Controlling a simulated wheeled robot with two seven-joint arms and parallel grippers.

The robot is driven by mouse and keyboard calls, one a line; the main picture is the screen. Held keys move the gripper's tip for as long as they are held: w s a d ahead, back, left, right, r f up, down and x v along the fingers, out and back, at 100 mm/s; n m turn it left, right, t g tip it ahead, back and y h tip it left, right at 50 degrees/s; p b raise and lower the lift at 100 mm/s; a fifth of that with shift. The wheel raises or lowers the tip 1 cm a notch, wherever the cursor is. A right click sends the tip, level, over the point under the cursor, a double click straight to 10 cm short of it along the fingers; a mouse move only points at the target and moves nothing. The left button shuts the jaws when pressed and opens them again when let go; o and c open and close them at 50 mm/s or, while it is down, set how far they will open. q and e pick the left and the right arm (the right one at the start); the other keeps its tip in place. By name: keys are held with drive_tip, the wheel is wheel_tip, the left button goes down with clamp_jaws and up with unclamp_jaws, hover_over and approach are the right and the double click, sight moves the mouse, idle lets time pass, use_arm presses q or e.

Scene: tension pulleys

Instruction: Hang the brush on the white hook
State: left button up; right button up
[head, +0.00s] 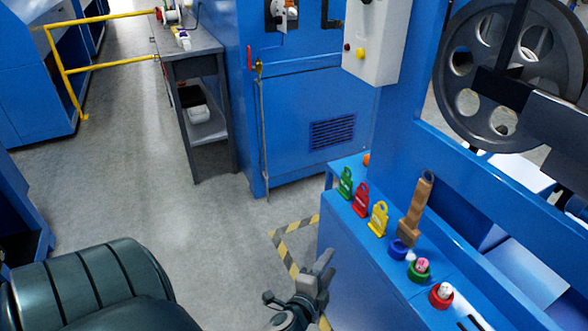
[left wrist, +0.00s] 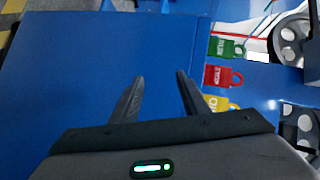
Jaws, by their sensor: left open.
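The brush (head: 416,208) has a wooden handle and stands tilted on the blue ledge, right of the yellow tag. My left gripper (head: 326,264) is left of the ledge and apart from the brush. In the left wrist view its two fingers (left wrist: 160,77) are spread with nothing between them, over a plain blue surface. I cannot make out a white hook for certain. A small white piece (head: 410,257) sits near the blue ring, too small to identify. My right gripper is not in view.
Green (head: 345,183), red (head: 361,199) and yellow (head: 379,218) tags line the blue ledge (head: 340,226). A blue ring (head: 398,248) and green and red round pieces stand nearer. A large grey pulley (head: 465,100) is upper right. The floor at left is open.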

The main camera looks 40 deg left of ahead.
use_arm(q)
drive_tip(key=s+d+f+n+g+h, duration=0.15)
drive_tip(key=s+f+n+g, duration=0.5)
drive_tip(key=f, duration=0.65)
drive_tip(key=s+d+f+n+g+h, duration=0.1)
drive_tip(key=s+d+f+g, duration=0.1)
drive_tip(key=s+d+f, duration=0.2)
drive_tip(key=s+d+f+n+g+h, duration=0.2)
drive_tip(key=s+d+f, duration=0.3)
drive_tip(key=s, duration=0.8)
wheel_tip(320, 180, down, 3)
drive_tip(key=shift+s+d+r+g, duration=0.1)
drive_tip(key=shift+s+d+g, duration=0.2)
drive_tip(key=shift+g, duration=0.35)
drive_tip(key=shift+n, duration=0.25)
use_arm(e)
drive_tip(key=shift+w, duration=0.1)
use_arm(q)
drive_tip(key=shift+w, duration=0.1)
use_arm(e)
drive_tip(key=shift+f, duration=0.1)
